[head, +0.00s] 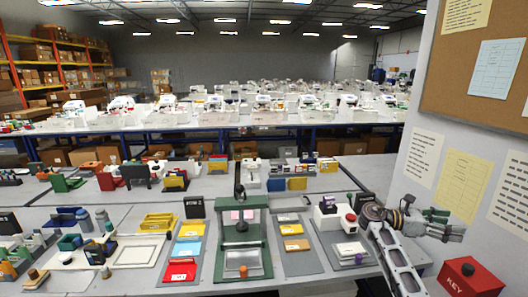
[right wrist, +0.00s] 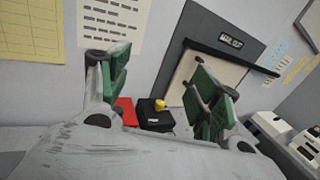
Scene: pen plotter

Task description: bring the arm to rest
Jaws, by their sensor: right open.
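My right arm (head: 398,262) comes up at the right of the head view, beside the wall panel. Its gripper (head: 440,222) points to the right, held above the level of the bench and over the red KEY box. In the right wrist view the two green-padded fingers of the right gripper (right wrist: 163,92) stand wide apart with nothing between them touching the pads. My left arm and gripper are not in view.
A red KEY box (head: 472,279) is below the right gripper. The wall panel (head: 409,160) with papers stands close by. A green press (head: 241,264) stands mid-bench among coloured trays. A black box (right wrist: 152,116) with a yellow knob shows beyond the fingers.

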